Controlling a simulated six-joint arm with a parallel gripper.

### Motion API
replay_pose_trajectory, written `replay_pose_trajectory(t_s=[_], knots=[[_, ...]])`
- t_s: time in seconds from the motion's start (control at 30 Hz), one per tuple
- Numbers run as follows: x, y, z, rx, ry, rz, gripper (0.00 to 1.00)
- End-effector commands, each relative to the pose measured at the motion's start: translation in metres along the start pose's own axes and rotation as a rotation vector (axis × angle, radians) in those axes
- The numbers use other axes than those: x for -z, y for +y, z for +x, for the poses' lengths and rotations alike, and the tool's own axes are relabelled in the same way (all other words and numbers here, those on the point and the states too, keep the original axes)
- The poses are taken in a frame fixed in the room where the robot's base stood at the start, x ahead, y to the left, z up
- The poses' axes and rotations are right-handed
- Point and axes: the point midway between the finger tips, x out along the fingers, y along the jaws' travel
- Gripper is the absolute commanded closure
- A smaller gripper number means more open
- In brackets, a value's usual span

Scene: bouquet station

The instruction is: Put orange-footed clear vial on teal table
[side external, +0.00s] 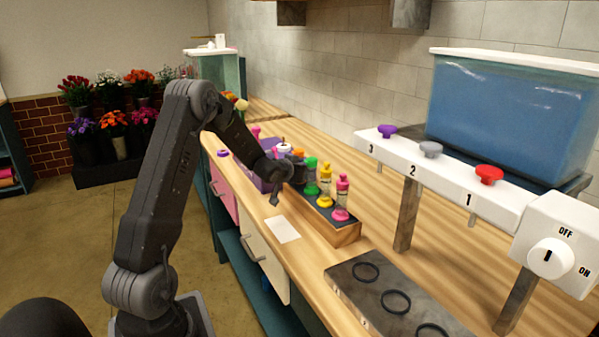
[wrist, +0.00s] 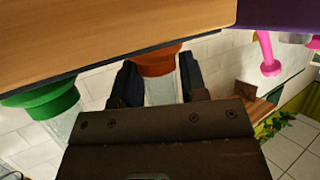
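The orange-footed clear vial (wrist: 160,88) stands at the wooden rack, seen inverted in the wrist view, with its orange foot (wrist: 158,60) against the rack edge. My gripper (wrist: 160,78) has one dark finger on each side of the clear vial. I cannot tell whether the fingers press on the glass. In the side view my gripper (side external: 275,197) is at the rack's near side, and the arm partly hides the orange vial.
The wooden rack (side external: 345,235) holds green, yellow and pink vials. A green-footed vial (wrist: 45,100) is beside my gripper. A purple holder (side external: 250,175) adjoins the rack. A white card (side external: 283,229), a ringed dark plate (side external: 385,295) and a numbered dispenser (side external: 440,172) are nearby.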

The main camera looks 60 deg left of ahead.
Motion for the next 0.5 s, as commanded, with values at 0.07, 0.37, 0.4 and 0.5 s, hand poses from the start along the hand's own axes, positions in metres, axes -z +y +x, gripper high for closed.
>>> replay_pose_trajectory(t_s=[0.07,0.37,0.4,0.5], knots=[[0.0000,0.0000,-0.0002,0.000,0.000,0.000,0.53],[0.0000,0.0000,-0.0003,0.000,0.000,0.000,0.43],[-0.0005,0.0000,-0.0001,0.000,0.000,0.000,0.43],[-0.0053,-0.0001,0.0015,0.000,-0.002,-0.001,0.43]])
